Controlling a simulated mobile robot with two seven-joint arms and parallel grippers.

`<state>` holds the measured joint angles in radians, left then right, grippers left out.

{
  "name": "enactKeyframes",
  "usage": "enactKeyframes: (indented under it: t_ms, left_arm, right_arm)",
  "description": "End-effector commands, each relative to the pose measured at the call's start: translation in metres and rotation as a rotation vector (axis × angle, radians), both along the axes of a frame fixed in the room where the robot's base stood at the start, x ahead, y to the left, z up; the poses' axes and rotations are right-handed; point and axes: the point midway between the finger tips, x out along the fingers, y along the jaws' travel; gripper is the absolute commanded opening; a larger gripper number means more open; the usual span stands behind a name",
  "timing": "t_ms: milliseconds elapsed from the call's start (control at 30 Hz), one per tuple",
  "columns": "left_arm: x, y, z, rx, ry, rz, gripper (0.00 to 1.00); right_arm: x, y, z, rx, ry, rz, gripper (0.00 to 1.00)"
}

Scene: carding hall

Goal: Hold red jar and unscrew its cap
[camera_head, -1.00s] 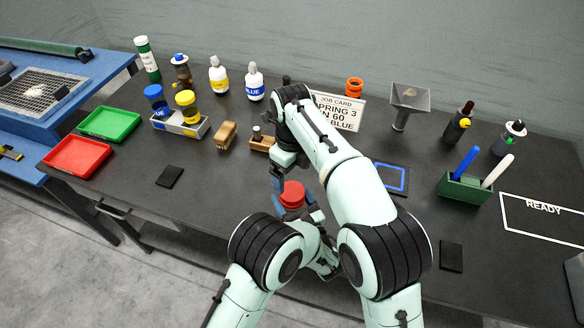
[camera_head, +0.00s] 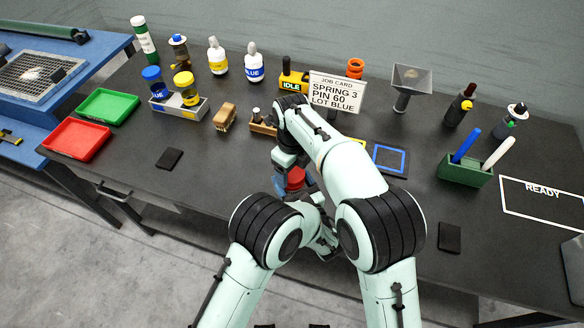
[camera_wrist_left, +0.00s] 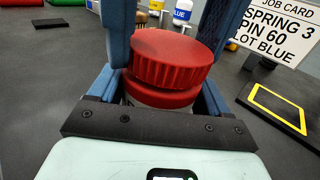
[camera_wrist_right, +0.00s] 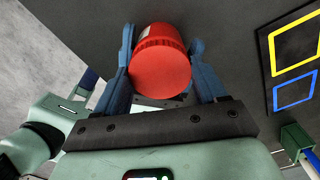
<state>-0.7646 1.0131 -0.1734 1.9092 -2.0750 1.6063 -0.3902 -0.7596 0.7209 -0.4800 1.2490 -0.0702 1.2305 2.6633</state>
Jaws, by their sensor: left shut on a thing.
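The red jar (camera_wrist_left: 160,97) stands low between the blue fingers of my left gripper (camera_head: 302,192), which is shut on its body. Its red ribbed cap (camera_wrist_left: 165,58) sits above the body and looks slightly tilted in the left wrist view. My right gripper (camera_head: 291,170) points down over the cap from above, one finger on each side. In the right wrist view the cap (camera_wrist_right: 160,72) lies between the right fingers, very close to both; I cannot tell whether they press on it. In the head view the arms hide most of the jar.
The job card (camera_head: 337,95) stands behind my right arm. A green holder with two markers (camera_head: 465,170) is to the right. Red tray (camera_head: 76,139), green tray (camera_head: 107,105) and several bottles are on the left and back.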

Motion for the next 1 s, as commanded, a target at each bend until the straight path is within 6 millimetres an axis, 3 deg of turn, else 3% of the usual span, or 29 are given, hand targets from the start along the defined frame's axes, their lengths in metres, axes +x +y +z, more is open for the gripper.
enactKeyframes:
  t_ms: [167,267,1000]
  left_arm:
    - [0.0001,-0.0002,0.0002,-0.001,0.0,0.0,0.0]
    - [0.0001,-0.0002,0.0002,-0.001,0.0,0.0,0.0]
    - [0.0,-0.0001,0.0002,0.0,0.0,0.0,0.0]
  right_arm:
    - [0.0002,-0.0001,0.0003,0.001,-0.001,0.037,0.34]
    - [0.0003,-0.0007,0.0005,0.001,-0.001,0.172,0.34]
    - [0.0001,-0.0005,0.002,0.001,-0.003,1.917,0.34]
